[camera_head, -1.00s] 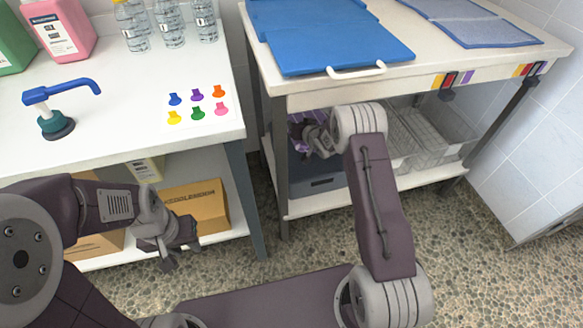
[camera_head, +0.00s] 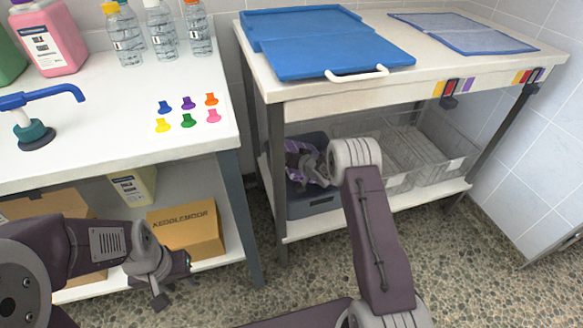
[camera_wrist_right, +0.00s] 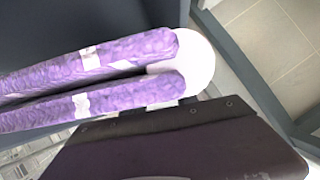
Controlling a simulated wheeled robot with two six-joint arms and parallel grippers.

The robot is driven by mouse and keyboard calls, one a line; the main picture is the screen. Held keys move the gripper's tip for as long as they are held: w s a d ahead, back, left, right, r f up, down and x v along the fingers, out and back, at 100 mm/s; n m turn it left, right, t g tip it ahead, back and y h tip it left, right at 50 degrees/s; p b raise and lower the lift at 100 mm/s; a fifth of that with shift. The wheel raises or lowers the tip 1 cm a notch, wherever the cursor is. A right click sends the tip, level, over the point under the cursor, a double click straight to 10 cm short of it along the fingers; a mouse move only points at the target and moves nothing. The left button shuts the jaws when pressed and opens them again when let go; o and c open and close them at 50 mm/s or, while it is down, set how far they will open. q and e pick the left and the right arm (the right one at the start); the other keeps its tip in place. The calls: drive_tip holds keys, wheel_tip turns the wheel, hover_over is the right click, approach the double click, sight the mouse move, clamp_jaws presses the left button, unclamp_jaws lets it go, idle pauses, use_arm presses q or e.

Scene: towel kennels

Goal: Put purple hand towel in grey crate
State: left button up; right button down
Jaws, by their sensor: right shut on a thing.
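The purple hand towel (camera_head: 293,149) is at the grey crate (camera_head: 313,205) on the lower shelf of the right table. My right gripper (camera_head: 303,172) is over the crate and shut on the towel; my wrist partly hides both. In the right wrist view the towel (camera_wrist_right: 90,58) shows as two thick purple folds with pale patches, lying before a dark surface. I cannot tell whether the towel touches the crate floor. My left gripper (camera_head: 174,283) is empty and open, in front of the left table's lower shelf.
Clear wire baskets (camera_head: 432,150) stand right of the crate. The tabletop (camera_head: 440,77) above holds a blue tray (camera_head: 325,45) and a flat blue mat (camera_head: 465,33). A cardboard box (camera_head: 188,230) is on the left lower shelf. Table legs flank the crate; the speckled floor is clear.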

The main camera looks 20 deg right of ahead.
wheel_tip(320, 180, down, 4)
drive_tip(key=shift+r+b, duration=0.15)
drive_tip(key=shift+b, duration=0.8)
drive_tip(key=shift+r, duration=0.2)
drive_tip(key=shift+f, duration=0.2)
drive_tip(key=c, duration=1)
unclamp_jaws()
drive_tip(key=shift+o, duration=0.2)
drive_tip(key=shift+r, duration=0.15)
